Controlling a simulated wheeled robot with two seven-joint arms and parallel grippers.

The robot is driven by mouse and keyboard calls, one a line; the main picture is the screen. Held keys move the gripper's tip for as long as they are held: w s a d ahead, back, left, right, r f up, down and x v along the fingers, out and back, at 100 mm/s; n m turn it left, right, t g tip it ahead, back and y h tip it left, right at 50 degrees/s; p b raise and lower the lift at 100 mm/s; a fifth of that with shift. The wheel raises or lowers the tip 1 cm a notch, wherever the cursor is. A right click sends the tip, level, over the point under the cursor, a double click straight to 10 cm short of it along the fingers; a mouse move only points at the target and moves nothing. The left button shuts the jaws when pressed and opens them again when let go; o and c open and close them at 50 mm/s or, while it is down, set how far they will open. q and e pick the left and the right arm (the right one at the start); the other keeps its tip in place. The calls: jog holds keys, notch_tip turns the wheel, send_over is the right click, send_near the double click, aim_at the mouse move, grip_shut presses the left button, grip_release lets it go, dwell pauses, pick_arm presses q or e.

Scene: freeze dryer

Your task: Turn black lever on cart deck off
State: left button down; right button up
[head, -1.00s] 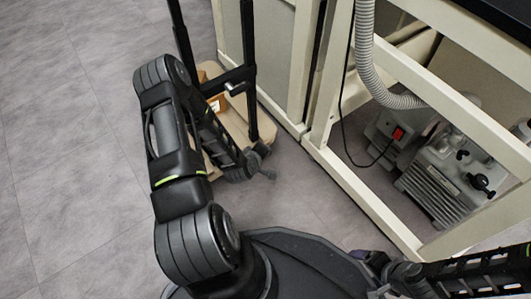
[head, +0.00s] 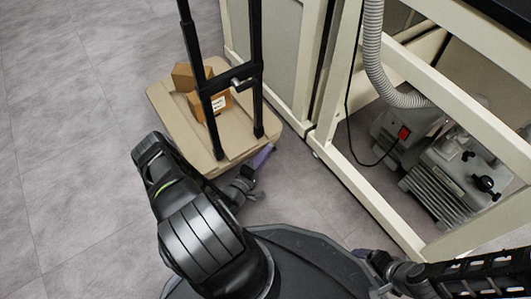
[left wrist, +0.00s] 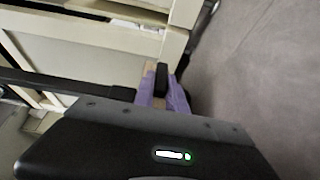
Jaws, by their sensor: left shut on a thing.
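The beige cart deck (head: 170,110) stands on the floor at upper middle in the head view, with a black upright handle frame (head: 256,90). My left gripper (head: 264,156) is low at the deck's near right edge, its purple fingers pointing toward that corner. In the left wrist view, the purple fingers (left wrist: 163,100) are shut around a small black upright piece, which looks like the black lever (left wrist: 161,77). The lever is not clear in the head view. My right gripper (head: 366,256) is partly visible at lower right, over my base; its jaw state is unclear.
A cream cabinet frame (head: 345,165) stands just right of the cart, with a pump (head: 445,180) and a grey hose (head: 372,50) inside. Open grey floor (head: 70,150) lies to the left.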

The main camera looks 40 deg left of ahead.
pick_arm(q)
jog(key=shift+w+d+f, duration=0.1)
jog(key=shift+d, duration=0.1)
dwell(0.3)
jog(key=c, duration=1.4)
grip_release()
jog(key=shift+o, duration=0.2)
jog(key=shift+a, duration=0.1)
jog(key=shift+s, duration=0.6)
jog(key=s, duration=0.2)
jog(key=s+p, duration=0.1)
jog(key=s, duration=0.1)
jog(key=s+p, duration=0.1)
jog(key=s, duration=0.1)
jog(key=shift+s+d, duration=0.3)
jog(key=shift+d, duration=0.1)
